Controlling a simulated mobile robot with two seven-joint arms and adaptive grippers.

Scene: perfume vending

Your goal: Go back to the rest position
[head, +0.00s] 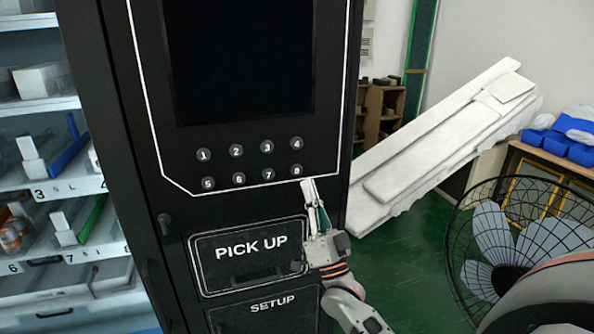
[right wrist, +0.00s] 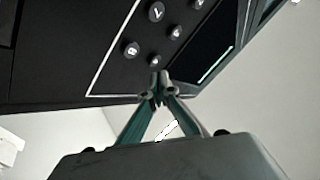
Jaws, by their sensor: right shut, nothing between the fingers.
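My right gripper (head: 308,183) is shut and empty in the head view, just below the lower right keypad buttons of the black vending machine (head: 340,120). It also shows in the right wrist view (right wrist: 157,82), its fingertips together in front of the dark panel with round buttons (right wrist: 132,49). I cannot tell whether the tips touch the panel. The keypad (head: 250,163) has two rows of numbered buttons. The "PICK UP" door (head: 250,270) lies to the lower left of the gripper and looks closed. My left gripper is not in view.
Shelves (head: 50,188) with boxed goods stand at the left. A white panel-like object (head: 440,145) leans to the right of the machine. A black wire-cage fan (head: 515,235) stands at the lower right, near a table with blue bins (head: 556,143). Green floor (head: 410,222) shows between.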

